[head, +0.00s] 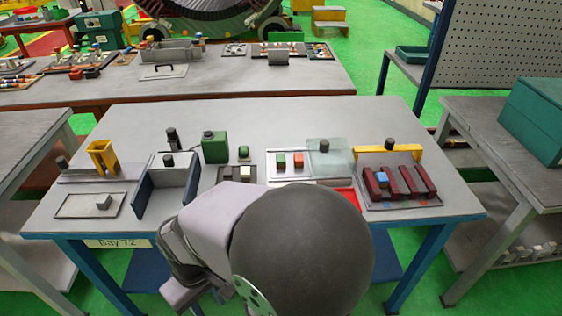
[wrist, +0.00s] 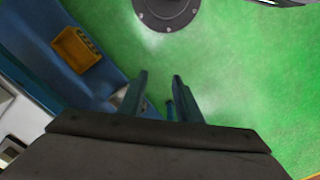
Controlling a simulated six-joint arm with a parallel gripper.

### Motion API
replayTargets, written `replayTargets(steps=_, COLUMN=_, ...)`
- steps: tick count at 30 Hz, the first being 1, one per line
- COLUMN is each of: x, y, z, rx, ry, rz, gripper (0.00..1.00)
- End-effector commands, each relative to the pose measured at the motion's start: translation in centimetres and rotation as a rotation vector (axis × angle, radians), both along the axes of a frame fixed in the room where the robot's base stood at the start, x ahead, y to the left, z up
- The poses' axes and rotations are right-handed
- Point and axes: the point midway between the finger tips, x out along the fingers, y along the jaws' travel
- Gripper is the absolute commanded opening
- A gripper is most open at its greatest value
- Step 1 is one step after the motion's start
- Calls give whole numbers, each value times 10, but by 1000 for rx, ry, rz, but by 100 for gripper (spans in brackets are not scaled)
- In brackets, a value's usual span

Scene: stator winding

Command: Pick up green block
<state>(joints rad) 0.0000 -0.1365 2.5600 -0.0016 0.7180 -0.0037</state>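A small green block (head: 281,160) sits beside a red block (head: 298,160) on a pale tray (head: 290,178) near the middle of the table. Another small green piece (head: 243,152) lies farther left, next to a larger green box (head: 215,147) with a dark knob. My gripper shows in the wrist view (wrist: 161,88), with its two fingers apart and nothing between them. It is over green floor there, and no green block shows in that view. My arm covers the table's front middle in the head view.
A clear panel (head: 325,158) stands at the pale tray's right. A rack of dark red bars (head: 414,184) with a blue block (head: 381,179) is farther right. Blue upright plates (head: 145,190) and a yellow holder (head: 103,157) stand left. The wrist view shows an orange bin (wrist: 76,48).

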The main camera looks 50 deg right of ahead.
Motion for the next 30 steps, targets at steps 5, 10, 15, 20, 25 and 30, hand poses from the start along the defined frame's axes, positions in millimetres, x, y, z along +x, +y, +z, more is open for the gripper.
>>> replayTargets(steps=5, x=0, y=0, z=0, rx=0, ry=0, rz=0, gripper=31)
replayTargets(steps=10, x=0, y=0, z=0, rx=0, ry=0, rz=0, gripper=31)
replayTargets(steps=15, x=0, y=0, z=0, rx=0, ry=0, rz=0, gripper=33)
replayTargets(steps=20, x=0, y=0, z=0, rx=0, ry=0, rz=0, gripper=33)
replayTargets(steps=25, x=15, y=-9, z=10, rx=1, ry=-16, rz=-36, gripper=33)
replayTargets(steps=30, x=66, y=-50, z=40, rx=-2, ry=-77, rz=-168, gripper=33)
